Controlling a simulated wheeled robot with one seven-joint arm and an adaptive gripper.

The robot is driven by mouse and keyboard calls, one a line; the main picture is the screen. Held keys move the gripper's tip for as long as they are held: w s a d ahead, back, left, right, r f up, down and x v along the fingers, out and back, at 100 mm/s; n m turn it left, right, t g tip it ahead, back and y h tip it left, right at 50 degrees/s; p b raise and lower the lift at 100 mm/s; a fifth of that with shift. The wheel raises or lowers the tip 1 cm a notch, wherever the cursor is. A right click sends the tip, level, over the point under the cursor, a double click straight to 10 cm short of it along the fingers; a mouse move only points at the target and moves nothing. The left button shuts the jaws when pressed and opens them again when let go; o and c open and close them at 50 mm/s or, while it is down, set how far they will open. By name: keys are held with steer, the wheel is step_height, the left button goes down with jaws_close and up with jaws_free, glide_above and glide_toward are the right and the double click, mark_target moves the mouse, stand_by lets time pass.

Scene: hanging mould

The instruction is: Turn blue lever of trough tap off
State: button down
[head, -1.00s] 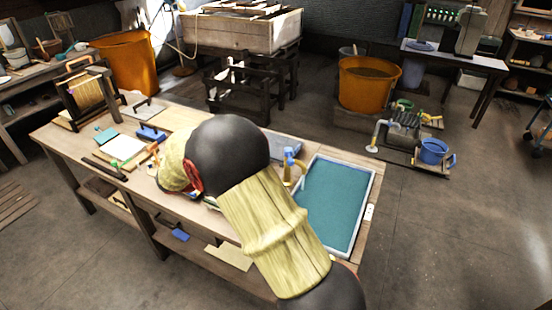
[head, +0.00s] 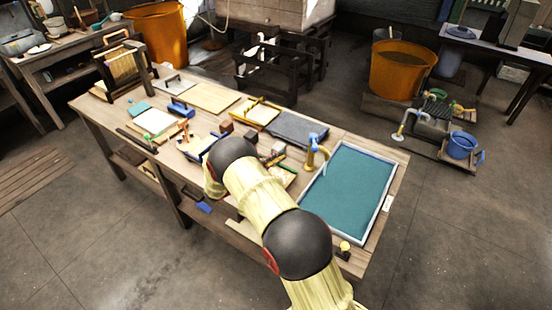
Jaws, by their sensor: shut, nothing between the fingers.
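The trough (head: 395,162) is a shallow pale-rimmed basin filled with teal liquid at the right end of the workbench. A brass tap (head: 312,156) stands at its left rim, with its spout towards the trough. The blue lever (head: 319,137) sits on top of the tap; its exact angle is too small to tell, and no clear water stream shows. My arm reaches over the front of the bench, to the left of the tap, and bends down there. My gripper is hidden behind the arm, so its distance from the lever does not show.
The wooden bench (head: 215,97) carries a grey slab (head: 297,128), a yellow-edged frame (head: 257,112) and small tools left of the tap. A small yellow-topped object (head: 345,246) is at the front right edge. Orange tubs (head: 402,68) stand behind.

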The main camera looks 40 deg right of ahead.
glide_toward(314, 143)
steer(key=w+d, duration=0.2)
steer(key=w, duration=0.1)
steer(key=shift+s+d+r+b, duration=0.2)
steer(key=shift+s+d+b, duration=0.35)
steer(key=shift+s+d, duration=0.55)
steer(key=shift+s+d+r+n+t, duration=0.15)
steer(key=shift+s+n+t, duration=0.55)
steer(key=shift+t, duration=0.5)
steer(key=shift+s+d+f, duration=0.2)
steer(key=shift+s, duration=0.2)
